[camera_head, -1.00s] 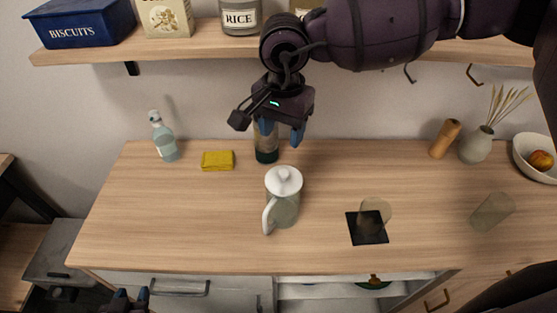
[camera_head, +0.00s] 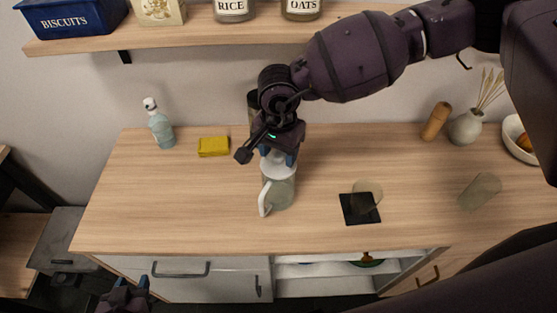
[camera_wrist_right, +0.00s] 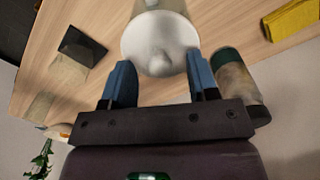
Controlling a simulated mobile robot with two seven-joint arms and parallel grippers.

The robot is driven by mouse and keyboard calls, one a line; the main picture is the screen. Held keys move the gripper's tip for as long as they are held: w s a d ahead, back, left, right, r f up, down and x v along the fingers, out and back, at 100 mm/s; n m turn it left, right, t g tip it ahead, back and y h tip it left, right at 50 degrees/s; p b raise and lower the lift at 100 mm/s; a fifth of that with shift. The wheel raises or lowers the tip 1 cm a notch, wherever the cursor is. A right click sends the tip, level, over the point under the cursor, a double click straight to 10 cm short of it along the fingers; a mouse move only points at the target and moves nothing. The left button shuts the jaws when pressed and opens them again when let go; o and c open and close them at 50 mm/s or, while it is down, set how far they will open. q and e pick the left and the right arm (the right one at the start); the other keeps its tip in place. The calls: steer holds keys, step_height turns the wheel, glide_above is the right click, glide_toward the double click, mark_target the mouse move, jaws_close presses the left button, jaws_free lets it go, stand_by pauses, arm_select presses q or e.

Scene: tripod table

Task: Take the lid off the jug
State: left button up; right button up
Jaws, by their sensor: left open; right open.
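The jug (camera_head: 281,192) stands upright on the wooden counter, with its white handle toward the front left. Its white lid (camera_wrist_right: 160,45) is on it, with a small knob (camera_wrist_right: 160,64) on top; in the head view my right gripper hides most of the lid. My right gripper (camera_head: 278,158) points down just above the jug. In the right wrist view its two blue fingers (camera_wrist_right: 160,84) are open, one at each side of the knob's near end, and nothing is gripped. My left gripper (camera_head: 130,290) is low at the front left, away from the jug, open and empty.
Behind the jug stands a dark-based bottle (camera_wrist_right: 232,75), mostly hidden in the head view. A yellow sponge (camera_head: 213,146) and soap bottle (camera_head: 159,125) are left. A shelf (camera_head: 190,37) hangs above.

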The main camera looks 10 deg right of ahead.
steer(key=shift+f, duration=0.3)
steer(key=shift+c, duration=0.5)
steer(key=c, duration=0.9)
steer(key=shift+r, duration=0.15)
